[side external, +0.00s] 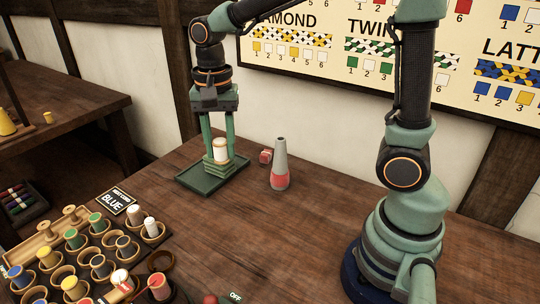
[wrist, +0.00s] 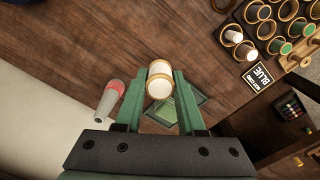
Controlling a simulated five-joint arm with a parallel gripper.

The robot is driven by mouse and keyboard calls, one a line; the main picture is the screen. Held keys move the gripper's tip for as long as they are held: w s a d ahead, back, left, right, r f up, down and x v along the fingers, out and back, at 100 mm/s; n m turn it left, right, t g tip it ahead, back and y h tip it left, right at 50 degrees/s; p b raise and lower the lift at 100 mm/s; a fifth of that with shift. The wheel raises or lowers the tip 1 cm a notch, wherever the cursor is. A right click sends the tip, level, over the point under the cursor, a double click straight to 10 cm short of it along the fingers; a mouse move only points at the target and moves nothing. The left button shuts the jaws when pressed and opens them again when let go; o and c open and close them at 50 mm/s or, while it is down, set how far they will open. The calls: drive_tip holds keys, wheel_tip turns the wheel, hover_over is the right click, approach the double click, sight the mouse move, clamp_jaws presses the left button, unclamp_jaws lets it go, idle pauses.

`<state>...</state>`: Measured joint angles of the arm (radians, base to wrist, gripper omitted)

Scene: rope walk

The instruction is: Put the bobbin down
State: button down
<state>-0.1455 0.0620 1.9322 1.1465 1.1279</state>
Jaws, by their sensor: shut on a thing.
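The bobbin (side external: 220,151) is white with tan wooden ends and is upright between the two fingers of my gripper (side external: 219,160). It also shows in the wrist view (wrist: 160,80), between the fingertips of my gripper (wrist: 158,88). My gripper is shut on it and points down. The bobbin is over a green square tray (side external: 192,181) on the wooden table. The fingertips hide its lower end, so I cannot tell whether it touches anything beneath.
A rack of round cups (side external: 78,262) holding several coloured bobbins fills the front left, beside a sign (side external: 117,201) reading BLUE.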

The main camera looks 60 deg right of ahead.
wheel_tip(320, 180, down, 20)
drive_tip(key=shift+r, duration=0.25)
drive_tip(key=shift+f, duration=0.1)
drive_tip(key=c, duration=0.5)
unclamp_jaws()
wheel_tip(320, 180, up, 12)
drive_tip(key=r, duration=0.1)
wheel_tip(320, 180, up, 6)
drive_tip(key=n+t, duration=0.2)
drive_tip(key=n, duration=0.3)
hover_over(230, 225)
drive_tip(key=s+d, duration=0.3)
drive_tip(key=shift+s+d+r+n+t, duration=0.4)
drive_tip(key=shift+s+r+n+t, duration=0.2)
drive_tip(key=shift+s+r+n, duration=0.35)
drive_tip(key=shift+s+d+r+n+t, duration=0.35)
drive_tip(key=shift+s+r+n+t, duration=0.25)
drive_tip(key=shift+r+n, duration=0.4)
drive_tip(key=shift+s+d+r+n+t, duration=0.4)
drive_tip(key=shift+s+r+n+t, duration=0.3)
drive_tip(key=shift+n, duration=0.45)
